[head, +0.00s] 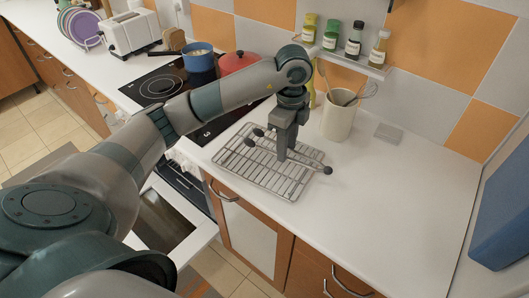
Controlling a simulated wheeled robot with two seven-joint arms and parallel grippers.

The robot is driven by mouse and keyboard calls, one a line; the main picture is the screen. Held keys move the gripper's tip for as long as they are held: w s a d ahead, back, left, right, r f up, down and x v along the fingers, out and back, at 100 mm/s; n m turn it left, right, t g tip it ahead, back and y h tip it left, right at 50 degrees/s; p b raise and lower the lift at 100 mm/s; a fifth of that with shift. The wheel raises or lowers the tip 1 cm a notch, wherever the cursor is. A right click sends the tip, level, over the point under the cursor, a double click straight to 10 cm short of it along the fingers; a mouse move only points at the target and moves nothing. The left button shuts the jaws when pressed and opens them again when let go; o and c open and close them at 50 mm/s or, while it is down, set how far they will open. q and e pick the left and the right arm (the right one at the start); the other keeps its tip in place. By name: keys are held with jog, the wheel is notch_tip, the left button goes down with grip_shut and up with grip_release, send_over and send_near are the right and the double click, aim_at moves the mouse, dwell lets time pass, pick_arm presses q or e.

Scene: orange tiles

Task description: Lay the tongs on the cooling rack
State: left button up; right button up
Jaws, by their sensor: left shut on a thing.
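The grey tongs (308,163) have dark ends and span across the cooling rack in the head view. My left gripper (283,155) points down and is shut on the tongs near their middle, hiding part of them. The wire cooling rack (236,161) lies on the white counter, beneath the gripper and tongs. The tongs are over the rack, with one end near its right edge. I cannot tell whether they touch the wires. My right gripper is not in view.
A cream utensil crock (338,121) stands just behind the rack, with a yellow bottle beside it. A hob with a blue pot (199,61) and a red pot (236,62) is to the left. Spice jars stand on a wall shelf (340,61). The counter (410,200) to the right is clear.

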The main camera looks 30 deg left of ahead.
pick_arm(q)
jog(key=p, duration=0.3)
send_over(264, 162)
jog(key=f, duration=0.4)
jog(key=shift+s+d, duration=0.1)
jog(key=shift+d, duration=0.2)
jog(key=shift+a+f, duration=0.3)
jog(key=shift+a, duration=0.05)
jog(key=shift+f+p, duration=0.35)
jog(key=shift+p, duration=0.05)
notch_tip(264, 162, down, 3)
jog(key=shift+r+p, duration=0.1)
jog(key=shift+p, duration=0.7)
jog(key=shift+f, duration=0.25)
jog(key=shift+f, duration=0.15)
jog(key=o, duration=1.1)
